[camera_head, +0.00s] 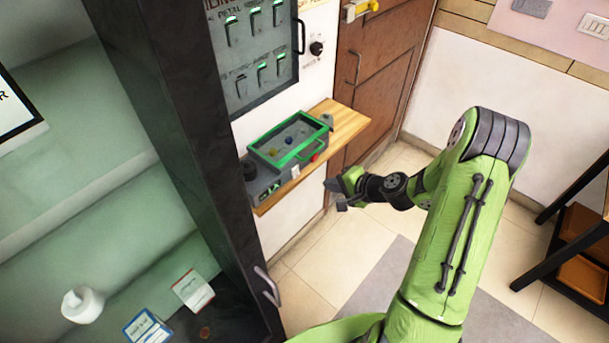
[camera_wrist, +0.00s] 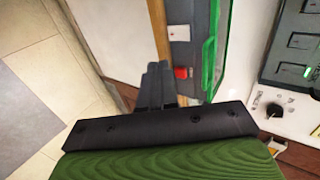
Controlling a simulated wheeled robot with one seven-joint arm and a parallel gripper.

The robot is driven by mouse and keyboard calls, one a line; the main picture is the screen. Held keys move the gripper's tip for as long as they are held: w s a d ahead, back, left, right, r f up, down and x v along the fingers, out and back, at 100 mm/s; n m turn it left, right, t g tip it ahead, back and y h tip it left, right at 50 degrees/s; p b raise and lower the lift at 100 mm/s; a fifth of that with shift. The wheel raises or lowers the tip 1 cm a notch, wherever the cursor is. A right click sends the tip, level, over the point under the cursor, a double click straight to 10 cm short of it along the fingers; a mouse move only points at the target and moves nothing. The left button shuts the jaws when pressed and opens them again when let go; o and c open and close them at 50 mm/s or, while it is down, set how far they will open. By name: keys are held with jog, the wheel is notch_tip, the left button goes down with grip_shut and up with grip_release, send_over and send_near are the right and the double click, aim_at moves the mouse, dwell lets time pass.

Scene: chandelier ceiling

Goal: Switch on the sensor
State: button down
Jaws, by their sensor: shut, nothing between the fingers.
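A grey box with a green-framed clear lid (camera_head: 290,141), which appears to be the sensor, sits on a wooden wall shelf (camera_head: 345,122). A red button shows on its front in the head view (camera_head: 315,157) and in the wrist view (camera_wrist: 182,73). A small white switch or label (camera_wrist: 180,33) is on the same face. My gripper (camera_head: 335,193) is shut and empty, in front of the box and apart from it in the head view. In the wrist view its fingertips (camera_wrist: 158,70) point toward the box's front near the red button; the exact gap is unclear.
A wall panel of several lit switches (camera_head: 255,45) is above the box, with a black knob (camera_head: 316,48) beside it. A brown door (camera_head: 375,75) is behind. A dark cabinet (camera_head: 185,120) stands at left. A black rack (camera_head: 570,235) is at right. The floor between is clear.

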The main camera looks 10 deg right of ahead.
aim_at(296, 171)
jog(key=x, duration=0.3)
jog(key=r+x, duration=0.1)
jog(key=x, duration=0.3)
jog(key=p+x, duration=0.1)
jog(key=x, duration=0.3)
jog(key=shift+w+a+r, duration=0.2)
jog(key=shift+w+a, duration=0.15)
jog(key=shift+w, duration=0.05)
jog(key=shift+f+b, duration=0.15)
jog(key=shift+b, duration=0.15)
jog(key=shift+f+b, duration=0.1)
jog(key=shift+b, duration=0.4)
jog(key=shift+w, duration=0.1)
jog(key=shift+w+a+r+p, duration=0.1)
jog(key=shift+r+p, duration=0.3)
jog(key=shift+r, duration=0.75)
jog(key=shift+f, duration=0.1)
